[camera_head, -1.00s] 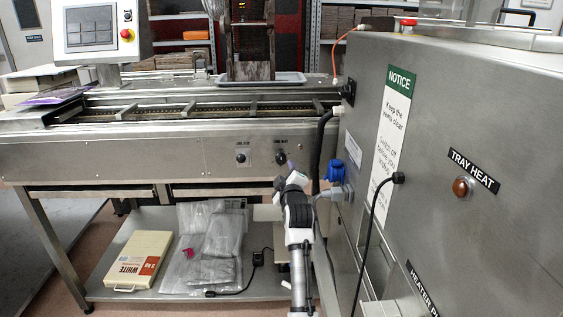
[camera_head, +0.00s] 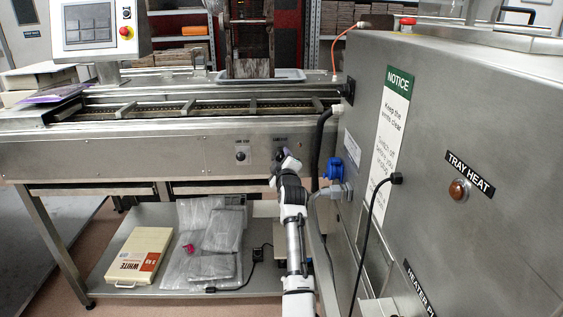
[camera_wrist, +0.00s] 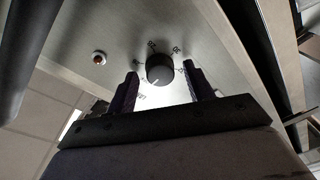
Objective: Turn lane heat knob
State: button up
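In the wrist view, the black round lane heat knob (camera_wrist: 160,69) sits on the metal panel with markings around it and a pale pointer line. My gripper (camera_wrist: 160,82) is open, with one dark finger on each side of the knob and a gap visible on both sides.
A red indicator (camera_wrist: 99,57) is on the panel near the knob. The grey cabinet (camera_head: 450,110) with a tray heat lamp (camera_head: 459,190) stands close on the right. A black cable (camera_head: 320,150) hangs just right of my arm. A lower shelf (camera_head: 190,292) holds a box and bags.

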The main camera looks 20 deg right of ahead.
jog(key=c, duration=0.9)
